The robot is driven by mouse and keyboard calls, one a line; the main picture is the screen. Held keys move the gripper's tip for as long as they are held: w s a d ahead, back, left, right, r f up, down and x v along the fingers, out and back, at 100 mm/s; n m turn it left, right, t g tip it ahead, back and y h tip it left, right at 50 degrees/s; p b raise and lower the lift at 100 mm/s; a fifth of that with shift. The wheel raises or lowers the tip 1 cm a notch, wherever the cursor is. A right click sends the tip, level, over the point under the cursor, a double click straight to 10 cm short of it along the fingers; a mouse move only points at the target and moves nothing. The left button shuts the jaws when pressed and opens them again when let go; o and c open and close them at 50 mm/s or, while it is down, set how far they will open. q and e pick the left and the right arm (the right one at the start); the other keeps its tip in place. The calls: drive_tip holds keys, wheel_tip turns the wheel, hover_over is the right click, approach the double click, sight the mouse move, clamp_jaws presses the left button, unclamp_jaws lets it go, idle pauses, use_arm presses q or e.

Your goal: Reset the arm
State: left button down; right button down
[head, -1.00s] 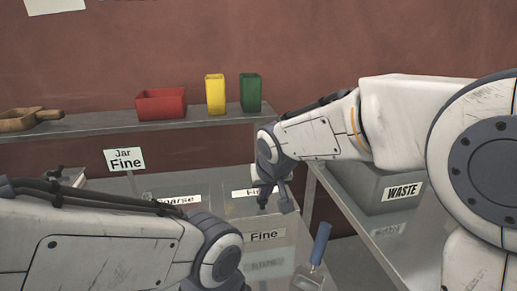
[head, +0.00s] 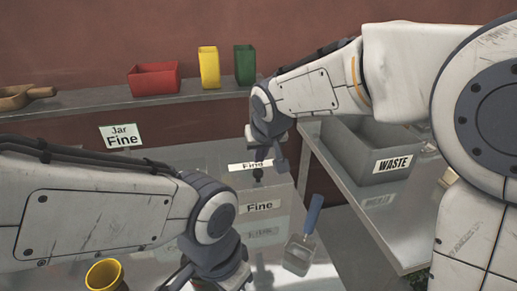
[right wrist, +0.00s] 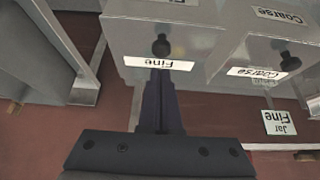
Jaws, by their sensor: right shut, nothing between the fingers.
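My right gripper (head: 270,162) hangs in front of the clear bin labelled Fine in the head view. In the right wrist view its dark fingers (right wrist: 160,82) are together and hold nothing. Their tips show just below the Fine label (right wrist: 160,63) and the bin's black knob (right wrist: 161,46); I cannot tell whether they touch it. My left arm crosses the lower left of the head view. Its gripper end (head: 215,277) is partly cut off by the bottom edge, and its fingers are not clear.
A blue-handled scoop (head: 305,235) lies on the metal table. A yellow cup (head: 104,275) stands near the left arm. A grey waste bin (head: 350,145) is at right. Red (head: 153,78), yellow (head: 208,68) and green (head: 244,65) containers stand on the back shelf.

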drive_tip(key=s+f+b+v, duration=0.1)
drive_tip(key=s+b+v, duration=0.1)
drive_tip(key=v, duration=0.7)
drive_tip(key=s+d+f+n+g, duration=0.2)
drive_tip(key=s+f+g, duration=0.1)
drive_tip(key=s+f, duration=0.5)
drive_tip(key=s+d+f+n+g, duration=0.2)
drive_tip(key=s+f, duration=0.6)
drive_tip(key=s, duration=0.6)
drive_tip(key=shift+s+f+g, duration=0.15)
drive_tip(key=shift+g, duration=0.35)
drive_tip(key=shift+d, duration=0.15)
